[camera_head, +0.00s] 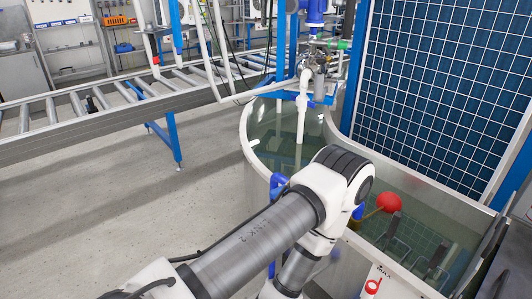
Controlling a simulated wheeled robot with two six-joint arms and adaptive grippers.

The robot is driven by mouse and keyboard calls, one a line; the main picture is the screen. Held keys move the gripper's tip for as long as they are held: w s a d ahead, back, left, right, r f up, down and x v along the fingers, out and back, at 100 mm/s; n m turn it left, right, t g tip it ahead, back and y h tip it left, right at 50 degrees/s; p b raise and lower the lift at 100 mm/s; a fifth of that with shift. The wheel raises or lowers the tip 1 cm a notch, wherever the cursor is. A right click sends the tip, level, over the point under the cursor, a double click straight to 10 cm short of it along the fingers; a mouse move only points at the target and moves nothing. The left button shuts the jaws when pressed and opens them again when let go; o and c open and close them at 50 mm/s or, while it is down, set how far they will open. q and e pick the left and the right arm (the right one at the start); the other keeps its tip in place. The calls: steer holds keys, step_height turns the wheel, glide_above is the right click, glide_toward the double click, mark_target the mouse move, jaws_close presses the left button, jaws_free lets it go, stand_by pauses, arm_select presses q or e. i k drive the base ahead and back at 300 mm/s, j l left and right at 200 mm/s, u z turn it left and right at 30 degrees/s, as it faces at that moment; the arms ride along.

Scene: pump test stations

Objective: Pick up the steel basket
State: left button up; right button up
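No steel basket shows clearly. Thin metal bars (396,238) stand in the water at the right end of the tank, but I cannot tell whether they are part of a basket. One of my arms comes in from the lower left, bends at a white elbow in front of the tank and runs down out of the picture. Its gripper is not visible. My other gripper is not in view either.
A steel water tank (257,172) with a red float ball (389,202) fills the centre right. A blue gridded panel (450,90) stands behind it. A roller conveyor (130,98) crosses the left. The grey floor (100,195) at left is clear.

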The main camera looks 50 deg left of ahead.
mark_target(443, 246)
steer(key=j+z, duration=0.2)
steer(key=j, duration=0.35)
steer(key=k+j+z, duration=0.2)
steer(key=j, duration=0.3)
steer(key=j+z, duration=0.15)
steer(key=j, duration=0.4)
steer(key=j+u, duration=0.1)
steer(key=u, duration=0.3)
